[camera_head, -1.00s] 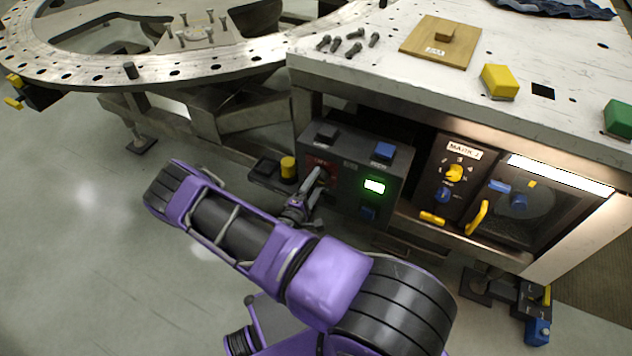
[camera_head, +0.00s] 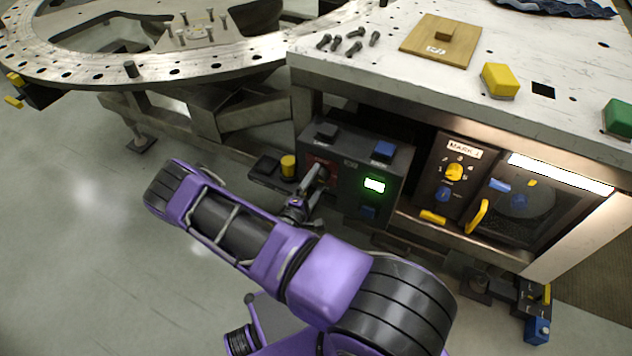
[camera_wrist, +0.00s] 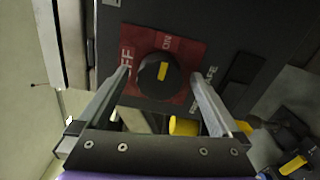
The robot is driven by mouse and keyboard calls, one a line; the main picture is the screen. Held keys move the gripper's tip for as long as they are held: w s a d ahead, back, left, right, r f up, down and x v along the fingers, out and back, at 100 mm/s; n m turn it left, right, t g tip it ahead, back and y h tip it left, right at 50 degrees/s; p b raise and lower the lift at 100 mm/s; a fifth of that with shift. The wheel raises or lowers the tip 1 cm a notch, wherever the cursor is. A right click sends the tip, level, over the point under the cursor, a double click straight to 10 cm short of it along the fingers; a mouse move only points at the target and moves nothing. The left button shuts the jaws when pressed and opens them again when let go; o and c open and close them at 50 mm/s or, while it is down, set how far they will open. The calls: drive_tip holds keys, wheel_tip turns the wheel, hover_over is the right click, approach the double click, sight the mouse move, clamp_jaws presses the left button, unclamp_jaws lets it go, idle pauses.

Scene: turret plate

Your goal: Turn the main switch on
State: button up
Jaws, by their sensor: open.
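The main switch (camera_wrist: 160,76) is a round black knob with a yellow pointer mark, on a red plate (camera_wrist: 190,55) marked OFF and ON. In the wrist view the yellow mark points towards the ON label. My gripper (camera_wrist: 160,73) is open, with one finger on each side of the knob; a gap shows between each finger and the knob. In the head view my gripper (camera_head: 319,174) is at the left part of the dark control box (camera_head: 350,205) and hides the knob.
A blue button (camera_head: 384,151) and a black block (camera_head: 326,132) are on top of the box. A yellow cylinder (camera_head: 288,166) stands left of it. The MARK-1 panel (camera_head: 453,175) is to the right. The worktable (camera_head: 400,85) overhangs the box.

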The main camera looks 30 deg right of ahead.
drive_tip(key=v, duration=1.7)
drive_tip(key=shift+a+r, duration=0.15)
drive_tip(key=shift+r, duration=0.05)
